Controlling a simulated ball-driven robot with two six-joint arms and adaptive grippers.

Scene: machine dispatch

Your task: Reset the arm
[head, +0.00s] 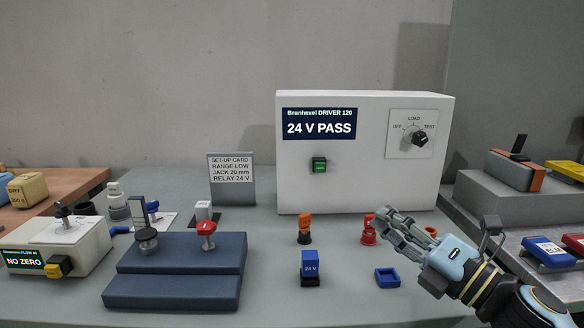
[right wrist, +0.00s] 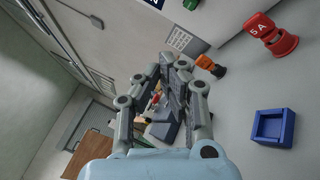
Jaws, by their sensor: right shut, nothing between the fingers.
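My right gripper (head: 400,232) is shut and empty, above the table in front of the white driver box (head: 365,165). It also shows in the right wrist view (right wrist: 178,62), fingertips together. In the head view it partly covers the red piece (head: 369,230), marked 5 A in the right wrist view (right wrist: 272,35); I cannot tell from the head view whether they touch. An orange piece (head: 304,228) stands to the left. A blue 24 V block (head: 311,268) stands in front, and an empty blue square holder (head: 387,278) lies right of it. My left gripper is not in view.
A dark blue stepped fixture (head: 175,290) with a red knob (head: 206,230) stands at the left, beside the NO ZERO box (head: 60,245). A set-up card (head: 231,180) stands behind. Grey shelves (head: 530,208) rise at the right. The front middle of the table is clear.

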